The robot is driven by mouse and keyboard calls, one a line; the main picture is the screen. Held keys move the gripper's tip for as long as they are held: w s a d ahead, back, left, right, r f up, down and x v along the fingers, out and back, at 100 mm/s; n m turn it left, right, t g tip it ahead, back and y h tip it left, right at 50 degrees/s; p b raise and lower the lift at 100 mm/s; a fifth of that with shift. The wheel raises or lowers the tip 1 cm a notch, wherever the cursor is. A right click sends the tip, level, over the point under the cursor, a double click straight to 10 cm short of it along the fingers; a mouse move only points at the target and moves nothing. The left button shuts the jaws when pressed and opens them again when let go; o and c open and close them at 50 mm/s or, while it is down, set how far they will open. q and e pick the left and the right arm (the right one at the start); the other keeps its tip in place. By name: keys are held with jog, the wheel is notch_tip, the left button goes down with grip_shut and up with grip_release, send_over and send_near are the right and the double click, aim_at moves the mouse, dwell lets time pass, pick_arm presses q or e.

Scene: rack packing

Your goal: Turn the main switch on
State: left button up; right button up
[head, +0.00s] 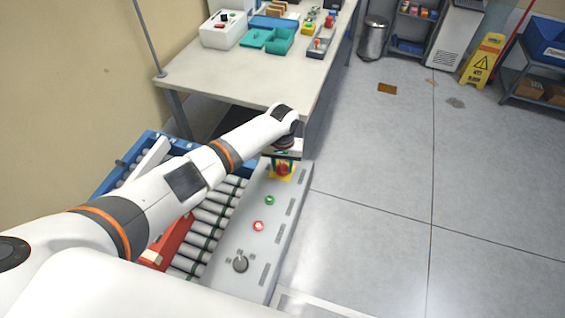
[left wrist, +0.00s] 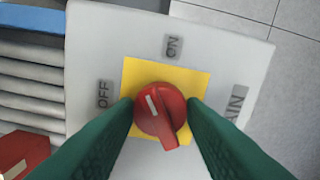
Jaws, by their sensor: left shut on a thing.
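The main switch is a red rotary knob (left wrist: 160,112) on a yellow plate (left wrist: 198,84), with OFF marked at its left and ON above it in the left wrist view. Its white line points up and left, between the two labels. In the head view the red knob (head: 283,170) is at the far end of the grey control panel (head: 245,215). My left gripper (left wrist: 161,104) has its green fingers on both sides of the knob and is shut on it. My right gripper is not in view.
A table (head: 225,78) with bins stands beyond.

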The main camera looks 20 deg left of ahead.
aim_at(282, 165)
pick_arm(q)
jog(key=m, duration=0.6)
jog(key=shift+m, duration=0.3)
jog(key=shift+r, duration=0.1)
dwell(0.4)
jog(key=o, duration=1)
notch_tip(282, 165, up, 12)
jog(key=shift+b, duration=0.8)
